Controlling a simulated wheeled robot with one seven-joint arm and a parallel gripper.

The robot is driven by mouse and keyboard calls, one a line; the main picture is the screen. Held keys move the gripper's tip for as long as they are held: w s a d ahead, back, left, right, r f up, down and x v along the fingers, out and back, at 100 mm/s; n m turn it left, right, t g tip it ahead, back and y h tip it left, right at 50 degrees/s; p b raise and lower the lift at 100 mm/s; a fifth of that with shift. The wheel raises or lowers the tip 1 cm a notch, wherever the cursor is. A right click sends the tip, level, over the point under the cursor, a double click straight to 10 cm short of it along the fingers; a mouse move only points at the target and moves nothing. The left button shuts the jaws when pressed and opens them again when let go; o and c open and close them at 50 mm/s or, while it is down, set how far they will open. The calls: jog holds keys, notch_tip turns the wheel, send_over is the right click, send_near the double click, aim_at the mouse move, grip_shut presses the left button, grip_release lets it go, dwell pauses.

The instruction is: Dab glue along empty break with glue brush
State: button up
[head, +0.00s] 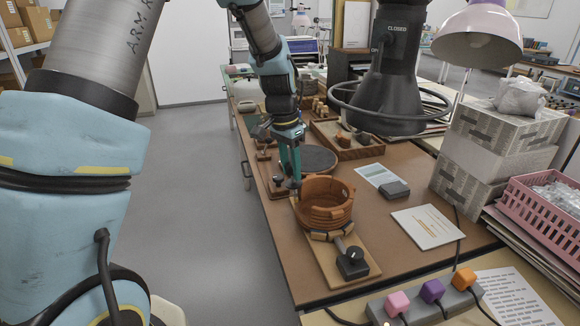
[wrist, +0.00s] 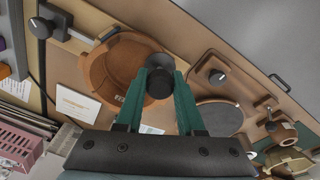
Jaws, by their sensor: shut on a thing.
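My gripper (head: 292,178) points down at the left rim of an orange-brown, partly rebuilt pot (head: 326,210). In the wrist view its green fingers (wrist: 159,84) are shut on a dark, round-topped piece (wrist: 157,86), seen end-on, which looks like the glue brush. Its tip is hidden below. The pot also shows in the wrist view (wrist: 105,72), open side up, with the held piece over its edge. Whether the brush touches the pot, and any glue on the break, I cannot tell.
The pot sits in a clamp on a wooden board (head: 331,270) with a black knob (head: 352,262). Behind it are a dark round turntable (head: 318,158) and a wooden tray (head: 365,151). A ring-fitted black hood (head: 392,95) hangs above right. A white booklet (head: 428,226) lies right.

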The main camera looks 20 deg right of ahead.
jog(key=shift+d+f+b, duration=0.25)
jog(key=shift+f+b, duration=0.3)
jog(key=shift+f, duration=0.4)
jog(key=shift+s+a+r, duration=0.1)
jog(key=shift+s+a, duration=0.25)
jog(key=shift+s, duration=2.8)
notch_tip(320, 180, up, 9)
jog(key=a+p, duration=0.2)
jog(key=p, duration=0.4)
jog(key=shift+w, duration=0.15)
